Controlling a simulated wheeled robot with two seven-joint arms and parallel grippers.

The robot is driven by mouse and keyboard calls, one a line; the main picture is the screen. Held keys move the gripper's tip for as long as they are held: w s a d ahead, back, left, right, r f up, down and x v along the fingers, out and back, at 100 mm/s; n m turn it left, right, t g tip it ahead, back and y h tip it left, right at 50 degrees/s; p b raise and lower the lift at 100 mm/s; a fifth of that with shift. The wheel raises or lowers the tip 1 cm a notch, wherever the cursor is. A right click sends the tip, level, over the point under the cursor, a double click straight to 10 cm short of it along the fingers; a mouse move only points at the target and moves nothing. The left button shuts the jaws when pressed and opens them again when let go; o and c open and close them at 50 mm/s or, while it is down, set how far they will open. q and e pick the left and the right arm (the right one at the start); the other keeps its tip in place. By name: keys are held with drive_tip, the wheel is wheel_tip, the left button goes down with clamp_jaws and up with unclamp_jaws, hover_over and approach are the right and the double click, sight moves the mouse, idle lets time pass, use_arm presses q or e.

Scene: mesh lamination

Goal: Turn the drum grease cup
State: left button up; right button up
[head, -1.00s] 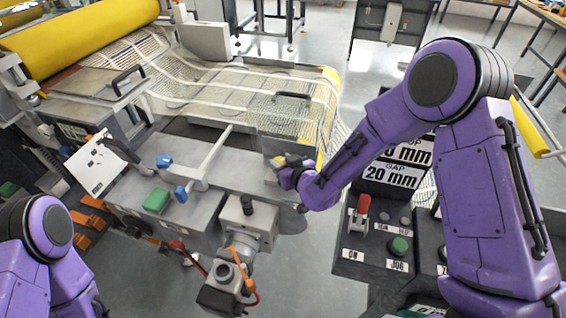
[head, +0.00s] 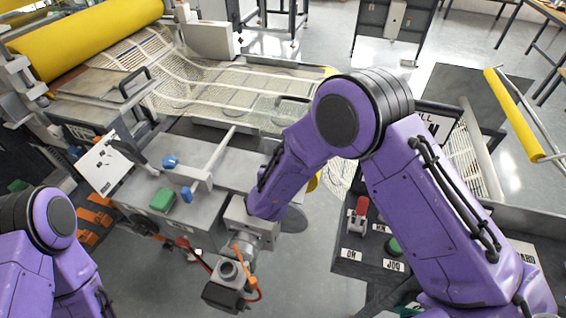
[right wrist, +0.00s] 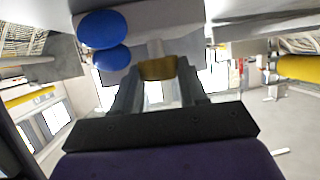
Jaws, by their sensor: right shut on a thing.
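The drum grease cup (right wrist: 157,68), a small brass-coloured piece, sits between the fingertips of my right gripper (right wrist: 158,78) in the right wrist view. The fingers are shut on it. A pale stem joins it to the grey surface beyond. In the head view my right forearm reaches down over the machine's grey front and hides both the gripper and the cup. My left arm shows at the lower left of the head view, but its gripper is out of view.
Two blue knobs (right wrist: 103,29) are close to the left of the fingers. A green block (head: 162,200) and a T-shaped handle (head: 205,172) stand on the machine top. A control box with a red switch (head: 359,212) is to the right.

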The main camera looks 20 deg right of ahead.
drive_tip(key=shift+a+r+m+h, duration=0.1)
drive_tip(key=shift+a+m+h, duration=0.05)
drive_tip(key=shift+m+h, duration=0.4)
drive_tip(key=shift+w+g+h, duration=0.1)
drive_tip(key=shift+g+h, duration=0.15)
drive_tip(key=shift+g, duration=0.15)
drive_tip(key=o, duration=1.1)
drive_tip(key=shift+c, duration=0.2)
drive_tip(key=b+v, duration=0.1)
drive_tip(key=v, duration=0.9)
drive_tip(key=shift+s+a+b, duration=0.15)
drive_tip(key=shift+s+b, duration=0.1)
drive_tip(key=shift+b, duration=0.1)
drive_tip(key=shift+r, duration=0.1)
